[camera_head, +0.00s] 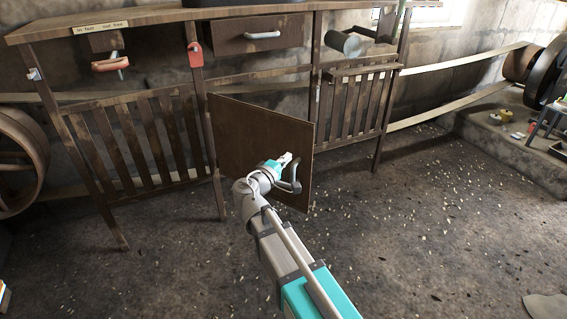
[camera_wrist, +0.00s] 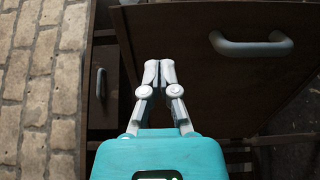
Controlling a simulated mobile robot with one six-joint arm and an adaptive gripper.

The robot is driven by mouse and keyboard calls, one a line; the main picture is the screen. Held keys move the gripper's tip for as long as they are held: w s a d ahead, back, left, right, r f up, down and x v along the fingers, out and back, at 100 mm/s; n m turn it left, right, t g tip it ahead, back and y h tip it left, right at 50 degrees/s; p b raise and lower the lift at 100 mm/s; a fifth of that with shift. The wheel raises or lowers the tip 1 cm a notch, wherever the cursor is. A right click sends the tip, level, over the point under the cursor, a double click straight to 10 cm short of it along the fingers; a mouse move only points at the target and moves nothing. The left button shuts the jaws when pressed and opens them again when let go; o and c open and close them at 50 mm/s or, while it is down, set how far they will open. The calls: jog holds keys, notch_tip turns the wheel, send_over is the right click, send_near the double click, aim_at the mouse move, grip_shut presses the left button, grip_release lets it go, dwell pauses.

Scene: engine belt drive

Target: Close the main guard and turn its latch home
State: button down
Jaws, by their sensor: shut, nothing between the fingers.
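The main guard looks to be the plain brown panel (camera_head: 240,130), which stands swung out from the wooden frame, its left edge by a post. A grey bow handle (camera_head: 295,175) sits near its right edge; the handle also shows at upper right in the wrist view (camera_wrist: 251,47). My gripper (camera_head: 287,158) is in front of the panel, close to the handle. In the wrist view its fingers (camera_wrist: 160,66) are together and empty, left of the handle and apart from it. I cannot tell which fitting is the guard's latch.
The wooden frame (camera_head: 150,15) carries a red piece (camera_head: 194,54) on a post, an orange-red handle (camera_head: 110,65), a drawer (camera_head: 235,36) and slatted panels (camera_head: 135,140). Flat belts run to wheels at both sides. The floor (camera_head: 420,240) at right is open, with scattered chips.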

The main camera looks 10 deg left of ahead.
aim_at(306, 141)
jog(key=x, duration=0.9)
jog(key=shift+w+d, duration=0.1)
jog(key=shift+w, duration=0.25)
jog(key=shift+w+d, duration=0.1)
jog(key=shift+w, duration=0.05)
